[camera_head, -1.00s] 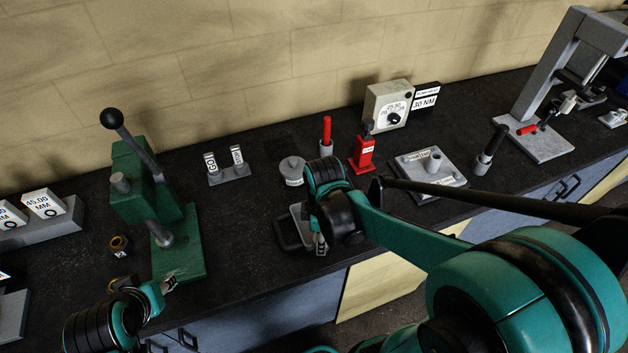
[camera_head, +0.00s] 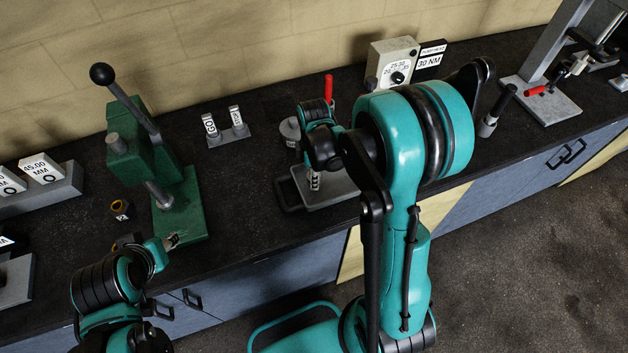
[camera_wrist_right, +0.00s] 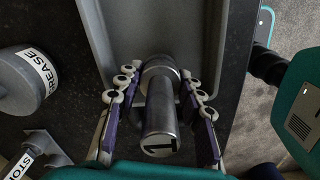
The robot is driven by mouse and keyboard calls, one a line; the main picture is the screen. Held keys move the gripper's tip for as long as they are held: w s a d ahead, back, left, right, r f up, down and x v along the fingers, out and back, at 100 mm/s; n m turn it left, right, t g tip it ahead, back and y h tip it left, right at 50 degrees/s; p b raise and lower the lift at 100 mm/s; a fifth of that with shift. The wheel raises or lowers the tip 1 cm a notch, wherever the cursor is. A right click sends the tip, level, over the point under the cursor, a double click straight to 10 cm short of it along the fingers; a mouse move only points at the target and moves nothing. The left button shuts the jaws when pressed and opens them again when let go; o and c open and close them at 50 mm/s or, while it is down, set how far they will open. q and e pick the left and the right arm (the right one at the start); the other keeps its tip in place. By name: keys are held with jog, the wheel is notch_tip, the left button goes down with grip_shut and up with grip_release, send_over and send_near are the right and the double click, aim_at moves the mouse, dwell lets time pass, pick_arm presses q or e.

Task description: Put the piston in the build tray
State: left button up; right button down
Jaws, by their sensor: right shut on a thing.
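My right gripper (camera_wrist_right: 157,95) is shut on the piston (camera_wrist_right: 160,110), a smooth metal cylinder with a "1" on its end face. In the right wrist view it lies between the purple-sided fingers, over the floor of the grey build tray (camera_wrist_right: 97,35). I cannot tell whether the piston touches the tray. In the head view the right gripper (camera_head: 315,182) is above the tray (camera_head: 342,193), and the arm hides part of the tray. My left gripper (camera_head: 172,241) is at the front of the green press; its fingers are too small to judge.
The green press (camera_head: 180,205) stands left of the tray. The GO/STOP gauge (camera_head: 225,130) and grease tin (camera_wrist_right: 28,80) are near the tray's left side.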

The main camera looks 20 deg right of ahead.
jog(key=shift+f, duration=1.4)
jog(key=shift+f+b, duration=0.2)
jog(key=shift+b, duration=0.2)
jog(key=c, duration=1)
grip_release()
jog(key=shift+r, duration=0.1)
